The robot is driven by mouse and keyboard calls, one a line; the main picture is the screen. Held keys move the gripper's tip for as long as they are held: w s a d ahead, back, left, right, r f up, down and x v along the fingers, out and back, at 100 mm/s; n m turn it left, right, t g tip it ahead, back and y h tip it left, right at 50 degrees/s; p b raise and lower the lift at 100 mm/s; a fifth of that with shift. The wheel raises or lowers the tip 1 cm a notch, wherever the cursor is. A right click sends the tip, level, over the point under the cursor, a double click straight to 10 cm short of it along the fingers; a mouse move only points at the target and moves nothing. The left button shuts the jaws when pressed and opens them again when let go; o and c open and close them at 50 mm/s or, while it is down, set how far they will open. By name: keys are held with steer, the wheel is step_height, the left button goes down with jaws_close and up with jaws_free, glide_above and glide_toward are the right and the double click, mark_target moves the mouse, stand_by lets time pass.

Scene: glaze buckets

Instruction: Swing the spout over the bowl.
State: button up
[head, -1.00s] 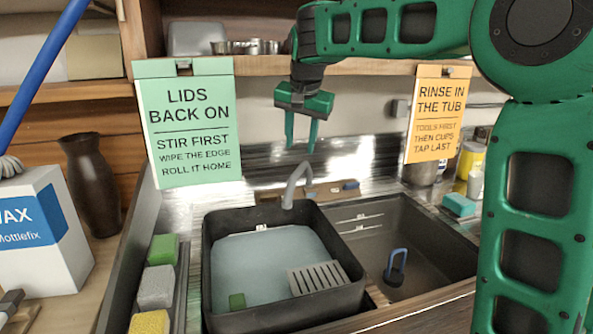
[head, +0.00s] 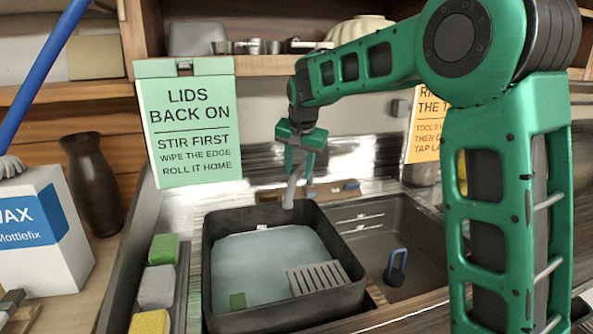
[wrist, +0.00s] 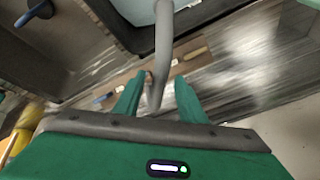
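The grey curved spout (head: 293,186) rises behind the black tub (head: 215,270) on the left of the sink, its end toward the tub. The empty-looking sink bowl (head: 362,237) is to the right, with a blue-handled object in it. My gripper (head: 296,168) is low at the spout's top, fingers pointing down. In the wrist view the spout (wrist: 163,45) passes between my two green fingers (wrist: 159,98). They stand apart, with a gap visible on the right; contact on the left side is unclear. In the head view my gripper hides the spout's top.
Sponges (head: 157,287) line the sink's left edge. A green sign (head: 187,125) hangs left of my gripper; an orange sign (head: 424,135) is partly behind my arm.

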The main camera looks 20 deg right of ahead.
jaws_close()
steer(key=shift+s+d, duration=0.1)
